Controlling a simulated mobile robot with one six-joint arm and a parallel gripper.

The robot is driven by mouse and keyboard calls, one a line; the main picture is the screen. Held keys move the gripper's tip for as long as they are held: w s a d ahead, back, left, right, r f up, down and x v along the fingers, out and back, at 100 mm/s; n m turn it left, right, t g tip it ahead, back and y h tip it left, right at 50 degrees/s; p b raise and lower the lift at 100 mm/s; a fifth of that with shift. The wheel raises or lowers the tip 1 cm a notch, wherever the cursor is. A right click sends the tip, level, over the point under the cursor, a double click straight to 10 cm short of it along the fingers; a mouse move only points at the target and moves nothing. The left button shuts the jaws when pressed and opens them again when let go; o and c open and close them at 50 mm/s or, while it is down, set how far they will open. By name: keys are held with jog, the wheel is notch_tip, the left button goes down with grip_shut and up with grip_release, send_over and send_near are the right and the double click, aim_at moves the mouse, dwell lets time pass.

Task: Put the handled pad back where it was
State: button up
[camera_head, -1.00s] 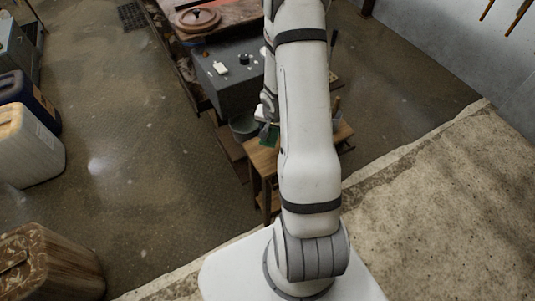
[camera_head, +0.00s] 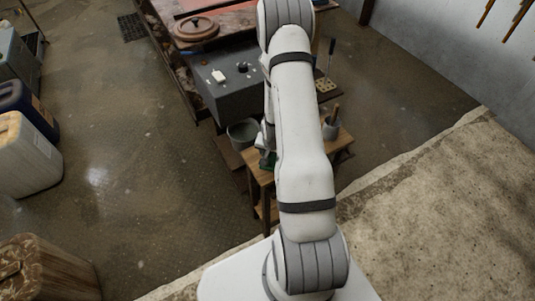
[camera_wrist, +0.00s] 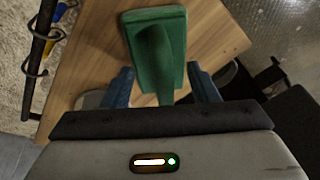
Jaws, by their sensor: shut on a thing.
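The handled pad is a green rectangular pad with a rounded green handle. In the wrist view, the pad (camera_wrist: 172,30) is over a wooden top, its handle running back between the blue fingers. My gripper (camera_wrist: 162,85) is shut on that handle. Whether the pad touches the wood or hangs above it, I cannot tell. In the head view only a small green piece of the pad (camera_head: 268,161) shows beside my arm, at the wooden stand (camera_head: 257,176). My arm hides most of the gripper there.
A grey pot with tools (camera_head: 331,130) stands on the stand's right side. A grey bucket (camera_head: 243,132) is just behind its left side. A dark grey box (camera_head: 233,90) is beyond. Jugs (camera_head: 22,155) stand far left. Open floor lies between.

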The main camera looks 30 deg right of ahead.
jog(key=o, duration=0.9)
jog(key=shift+f, duration=0.1)
jog(key=s+a+r+n, duration=0.1)
jog(key=s+a+r, duration=0.15)
jog(key=r, duration=0.75)
jog(key=s+a+r+n, duration=0.2)
jog(key=a+r, duration=0.1)
jog(key=r, duration=0.6)
jog(key=s+a+r+n, duration=0.1)
jog(key=s+a+r, duration=0.1)
jog(key=r, duration=0.8)
jog(key=s+a+r+n, duration=0.1)
jog(key=s+a+r, duration=0.2)
jog(key=s, duration=0.1)
jog(key=s+a+r+n, duration=0.2)
jog(key=s+r, duration=0.2)
jog(key=s+a+r+n+y, duration=0.1)
jog(key=s+a+r, duration=0.2)
jog(key=s+r, duration=0.1)
jog(key=shift+s+a+r+n+p, duration=0.2)
jog(key=shift+s+a+n+p, duration=0.2)
jog(key=shift+s, duration=0.1)
